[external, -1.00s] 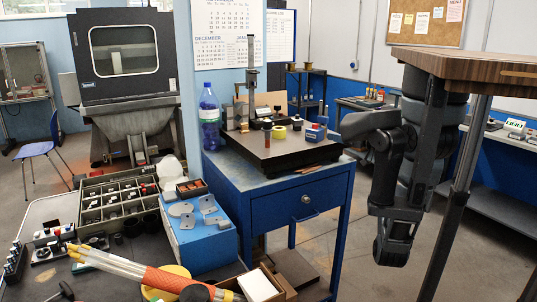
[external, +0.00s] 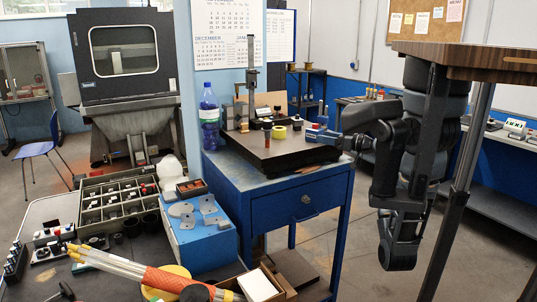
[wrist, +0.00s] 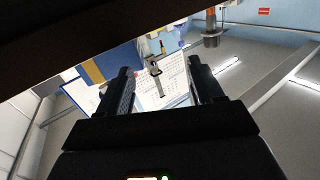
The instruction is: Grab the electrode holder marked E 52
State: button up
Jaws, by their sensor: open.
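No E 52 marking can be read in either view, so I cannot tell which piece bears it. In the external view a blue block-like piece (external: 318,133) sits at the right end of the dark plate (external: 268,160) on the blue cabinet. Small pieces, including one dark upright piece (external: 297,123), stand to its left. My gripper (external: 345,142) points left at the plate's right edge, close to the blue piece; contact cannot be told. In the wrist view the jaws of my gripper (wrist: 160,88) are apart, with nothing clearly held between them.
A yellow ring (external: 279,132), a brown cylinder (external: 267,139) and a tall height gauge (external: 251,75) stand on the plate. A bottle (external: 209,115) is at its left. A wooden tabletop (external: 475,60) overhangs my arm. The wrist view shows a dark edge across its top left.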

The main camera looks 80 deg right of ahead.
aim_at(271, 123)
jog(key=shift+m+g+h, duration=0.5)
jog(key=shift+g, duration=0.1)
jog(key=w+a, duration=0.1)
jog(key=w, duration=0.2)
jog(key=w+a+p, duration=0.1)
jog(key=w, duration=0.2)
jog(key=w+a+r+p, duration=0.1)
jog(key=w+a, duration=0.1)
jog(key=w, duration=0.1)
jog(key=shift+w+a, duration=0.1)
jog(key=w+a+r, duration=0.1)
jog(key=w, duration=0.1)
jog(key=w+a+r+h+p, duration=0.1)
jog(key=w+a, duration=0.1)
jog(key=w+a+r+h, duration=0.1)
jog(key=w+a+r, duration=0.1)
jog(key=shift+w+a+p, duration=0.15)
jog(key=shift+w+p, duration=0.1)
jog(key=shift+p, duration=0.15)
jog(key=shift+x, duration=1.2)
jog(key=w+d+p, duration=0.2)
jog(key=w, duration=0.1)
jog(key=shift+w+d+r, duration=0.2)
jog(key=shift+d+r, duration=0.15)
jog(key=shift+r, duration=0.05)
jog(key=shift+w+d+f, duration=0.1)
jog(key=shift+w+d, duration=0.1)
jog(key=shift+w, duration=0.2)
jog(key=shift+c, duration=0.5)
jog(key=c, duration=1.1)
